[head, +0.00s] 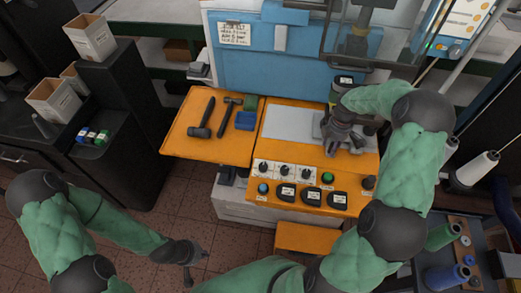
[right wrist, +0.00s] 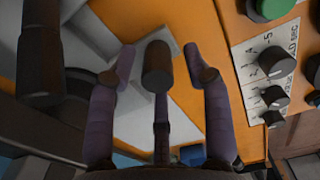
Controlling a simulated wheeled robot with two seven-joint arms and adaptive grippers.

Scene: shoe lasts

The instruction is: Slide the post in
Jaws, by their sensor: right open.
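My right gripper (head: 340,142) is over the orange machine table (head: 215,140), at the right of the pale plate (head: 290,122). In the right wrist view its purple fingers (right wrist: 160,75) are spread apart and open. A short dark brown cylinder (right wrist: 157,62) shows between the outer fingers. It may be the post, but I cannot tell whether it touches a finger or is part of one. A thicker dark column (right wrist: 40,65) stands at the left of that view. My left gripper (head: 187,262) is low over the floor, away from the table; its finger opening is unclear.
A row of knobs (head: 283,171) and a green button (head: 327,178) line the table's front. Two hammers (head: 225,113) and a blue tray (head: 245,121) lie on the left wing. The blue machine body (head: 265,65) stands behind. Spools (head: 443,235) are at the lower right.

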